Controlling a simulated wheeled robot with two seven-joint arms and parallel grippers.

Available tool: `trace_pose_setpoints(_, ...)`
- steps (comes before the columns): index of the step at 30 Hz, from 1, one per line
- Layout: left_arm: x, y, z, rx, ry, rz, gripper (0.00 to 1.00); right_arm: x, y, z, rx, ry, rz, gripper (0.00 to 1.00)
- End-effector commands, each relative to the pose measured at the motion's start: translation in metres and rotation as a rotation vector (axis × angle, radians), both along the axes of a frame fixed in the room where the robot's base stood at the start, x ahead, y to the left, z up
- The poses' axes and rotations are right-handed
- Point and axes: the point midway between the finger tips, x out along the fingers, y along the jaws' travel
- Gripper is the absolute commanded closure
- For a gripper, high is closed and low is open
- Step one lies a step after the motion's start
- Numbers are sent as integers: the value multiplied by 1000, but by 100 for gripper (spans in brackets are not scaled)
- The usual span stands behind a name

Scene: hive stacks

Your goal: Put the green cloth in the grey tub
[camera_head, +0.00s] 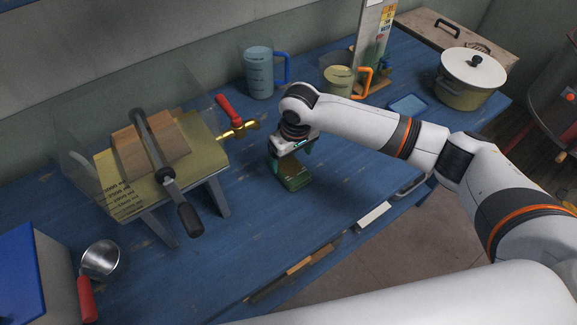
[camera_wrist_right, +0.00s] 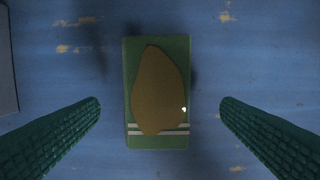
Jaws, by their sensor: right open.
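A flat green rectangle with white stripes at one end, which looks like the green cloth (camera_wrist_right: 135,100), lies on the blue table in the middle of the right wrist view. A brown oval patch or piece (camera_wrist_right: 160,90) shows on top of it; I cannot tell which. In the head view the cloth (camera_head: 297,183) is under my right gripper (camera_head: 285,160). My right gripper is open, its green ribbed fingers (camera_wrist_right: 160,108) apart on either side of the cloth and not touching it. No clear grey tub shows. My left gripper is not in view.
A press on a stand (camera_head: 158,150) with a brass tap is to the left. A blue-topped grey box (camera_head: 55,265) and a metal pan (camera_head: 101,258) are at front left. Jugs (camera_head: 260,75) and a lidded pot (camera_head: 468,85) stand behind. Table around the cloth is clear.

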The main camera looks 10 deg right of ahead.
Motion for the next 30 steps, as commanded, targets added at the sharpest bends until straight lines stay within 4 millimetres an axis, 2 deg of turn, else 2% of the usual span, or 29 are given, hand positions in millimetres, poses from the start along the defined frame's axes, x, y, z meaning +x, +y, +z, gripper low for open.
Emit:
trace_pose_setpoints(6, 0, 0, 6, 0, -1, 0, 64, 5, 5, -32, -1, 3, -1, 13)
trace_pose_setpoints(9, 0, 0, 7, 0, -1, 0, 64, 6, 5, -42, -2, 1, 0, 13)
trace_pose_setpoints(17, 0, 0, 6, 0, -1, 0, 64, 7, 5, -46, -1, 1, 1, 13)
trace_pose_setpoints(20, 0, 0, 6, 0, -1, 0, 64, 7, 5, -45, -1, 1, 1, 26)
trace_pose_setpoints(27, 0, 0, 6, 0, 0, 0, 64, 7, 5, -45, -1, 0, 1, 64)
trace_pose_setpoints(30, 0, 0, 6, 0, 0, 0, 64, 7, 5, -45, -1, 0, 1, 64)
